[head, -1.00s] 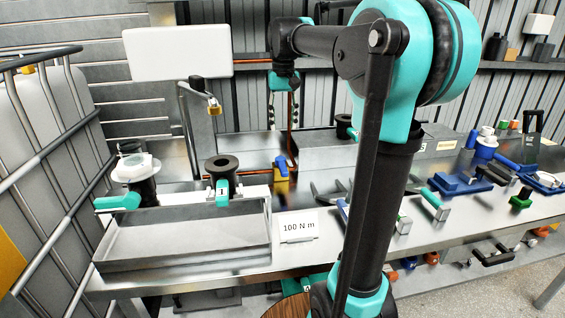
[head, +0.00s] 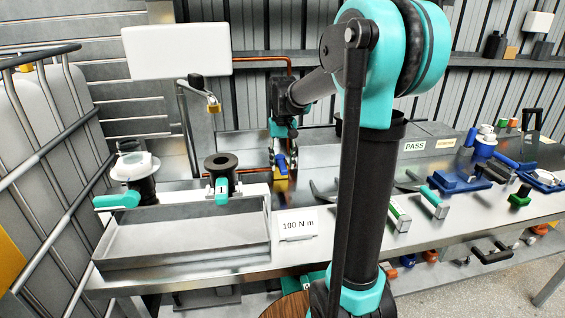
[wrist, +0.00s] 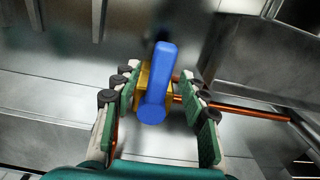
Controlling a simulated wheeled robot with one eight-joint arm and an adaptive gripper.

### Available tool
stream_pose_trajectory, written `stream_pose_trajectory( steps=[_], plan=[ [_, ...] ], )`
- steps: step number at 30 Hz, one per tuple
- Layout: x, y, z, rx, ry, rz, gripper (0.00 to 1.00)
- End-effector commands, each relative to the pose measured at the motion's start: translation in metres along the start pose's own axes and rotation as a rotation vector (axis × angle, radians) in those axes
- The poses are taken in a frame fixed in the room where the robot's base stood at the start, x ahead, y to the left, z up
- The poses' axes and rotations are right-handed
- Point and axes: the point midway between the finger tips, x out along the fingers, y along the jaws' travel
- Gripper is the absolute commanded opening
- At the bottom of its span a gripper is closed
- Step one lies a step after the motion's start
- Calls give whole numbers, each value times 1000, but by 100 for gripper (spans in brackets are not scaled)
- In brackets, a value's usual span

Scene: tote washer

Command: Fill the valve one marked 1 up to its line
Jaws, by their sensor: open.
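The valve marked 1 (head: 221,188) has a black round open top and a teal lever, and stands on the back edge of a metal tray. A line on it cannot be made out. A blue-handled yellow tap (head: 281,165) sits on a copper pipe behind the bench. In the wrist view the tap's blue lever (wrist: 156,82) lies between the fingers of my gripper (wrist: 158,88). The fingers are open, one on each side, with gaps to the lever.
A second valve (head: 137,180) with a white collar and teal lever stands left of valve 1. The metal tray (head: 185,258) in front looks empty. A "100 N m" card (head: 298,224) stands right of it. Blue fixtures and tools crowd the bench's right side.

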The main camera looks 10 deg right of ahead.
Motion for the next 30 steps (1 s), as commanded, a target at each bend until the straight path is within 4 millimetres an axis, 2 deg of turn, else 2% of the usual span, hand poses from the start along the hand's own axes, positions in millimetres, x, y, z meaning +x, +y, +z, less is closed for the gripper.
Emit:
stream_pose_trajectory(
  steps=[7, 15, 18, 30],
  plan=[
    [1, 0, 0, 0, 0, 0, 43],
    [0, 0, 0, 0, 0, 0, 10],
    [0, 0, 0, 0, 0, 0, 0],
    [0, 3, 0, -49, 0, 0, 0]
  ],
)
